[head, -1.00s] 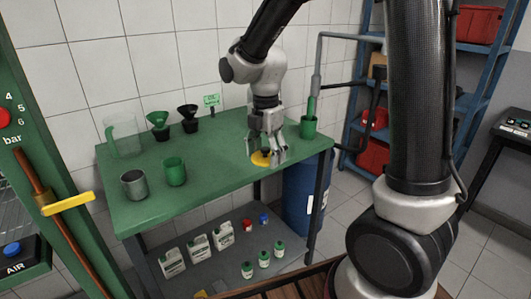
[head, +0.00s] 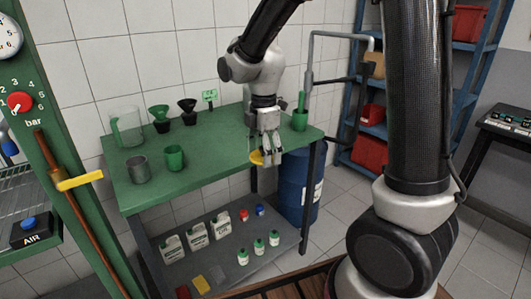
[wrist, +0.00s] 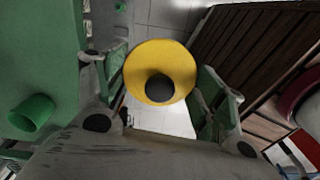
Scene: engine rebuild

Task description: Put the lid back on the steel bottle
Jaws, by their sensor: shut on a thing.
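My gripper (head: 266,160) is shut on a round yellow lid (head: 256,157) with a dark round knob. In the wrist view the lid (wrist: 160,60) sits between the two fingers, with floor beneath it and the green tabletop to the left. In the head view it hangs at the front edge of the green table, toward its right end. An open grey metal vessel (head: 138,169) stands upright at the table's left end, apart from my gripper. I cannot tell whether it is the steel bottle. My gripper and wrist hide part of the tabletop behind them.
On the green table (head: 215,160) stand a green cup (head: 174,158), a clear jug (head: 126,127), green and black funnels, and a green container (head: 300,119) at the right. White canisters (head: 198,236) and small bottles fill the lower shelf. A blue drum (head: 300,190) stands right. The front middle tabletop is clear.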

